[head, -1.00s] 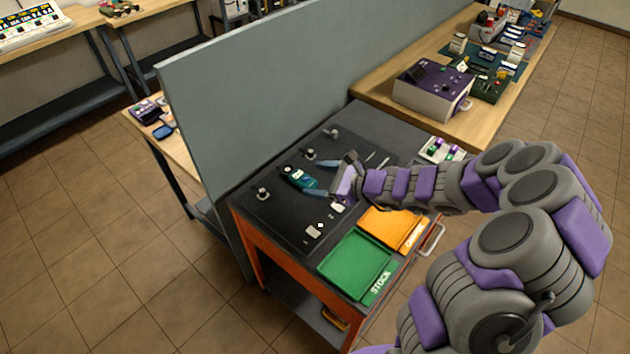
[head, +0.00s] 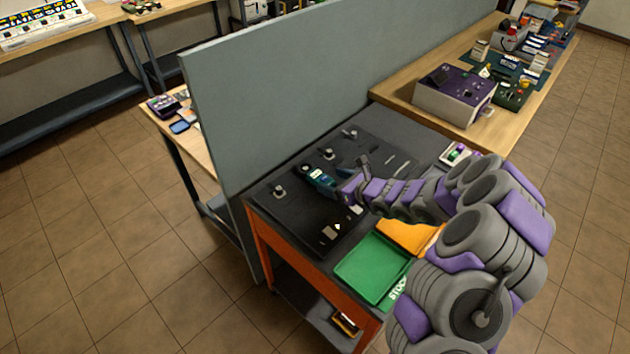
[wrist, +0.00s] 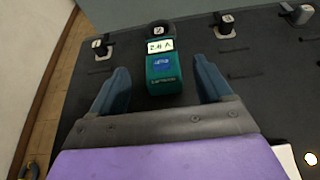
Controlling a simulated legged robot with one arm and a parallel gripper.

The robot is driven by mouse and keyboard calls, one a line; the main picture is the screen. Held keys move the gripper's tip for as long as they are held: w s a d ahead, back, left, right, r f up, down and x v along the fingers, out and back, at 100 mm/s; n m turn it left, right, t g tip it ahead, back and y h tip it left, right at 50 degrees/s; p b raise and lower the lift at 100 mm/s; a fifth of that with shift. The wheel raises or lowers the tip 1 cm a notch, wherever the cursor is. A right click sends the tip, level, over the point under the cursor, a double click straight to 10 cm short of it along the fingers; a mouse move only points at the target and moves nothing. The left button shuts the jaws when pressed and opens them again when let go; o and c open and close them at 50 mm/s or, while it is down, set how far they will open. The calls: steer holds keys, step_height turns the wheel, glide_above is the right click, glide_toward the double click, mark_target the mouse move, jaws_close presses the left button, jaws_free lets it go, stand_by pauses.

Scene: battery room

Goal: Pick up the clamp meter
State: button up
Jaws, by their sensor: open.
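The clamp meter (wrist: 163,68) is teal with a pale display and a dark jaw end. In the wrist view it lies on the black mat, between and just ahead of my two open fingers. Gaps show on both sides of it, and I see no contact. My gripper (wrist: 162,92) also shows in the head view (head: 343,190), low over the mat at the near end of the clamp meter (head: 318,178). There my gripper hides part of the meter's lower end.
The black mat (head: 290,217) holds several small posts and flat pieces. A green tray (head: 370,268) and an orange tray (head: 408,236) sit at the cart's near side. A grey partition (head: 300,90) stands behind. A purple-topped box (head: 452,95) is on the wooden bench.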

mark_target(324, 177)
steer(key=shift+w+a+f, duration=0.2)
steer(key=shift+w+f, duration=0.05)
steer(key=shift+w, duration=0.05)
steer(key=shift+w+d, duration=0.1)
steer(key=shift+w, duration=0.1)
steer(key=shift+w+a+f+b, duration=0.2)
steer(key=shift+a+f+b, duration=0.1)
steer(key=shift+b, duration=0.1)
steer(key=x, duration=0.3)
steer(key=b+x, duration=0.1)
steer(key=x, duration=0.1)
steer(key=shift+s+a+r, duration=0.25)
steer(key=shift+a+r, duration=0.05)
steer(key=shift+r, duration=0.05)
steer(key=shift+d, duration=0.25)
steer(key=shift+d+r, duration=0.1)
steer(key=shift+d, duration=0.25)
steer(key=c, duration=0.6)
steer(key=shift+a, duration=0.35)
steer(key=c, duration=0.5)
steer(key=shift+c, duration=1.2)
steer(key=shift+d, duration=0.1)
steer(key=shift+r, duration=0.1)
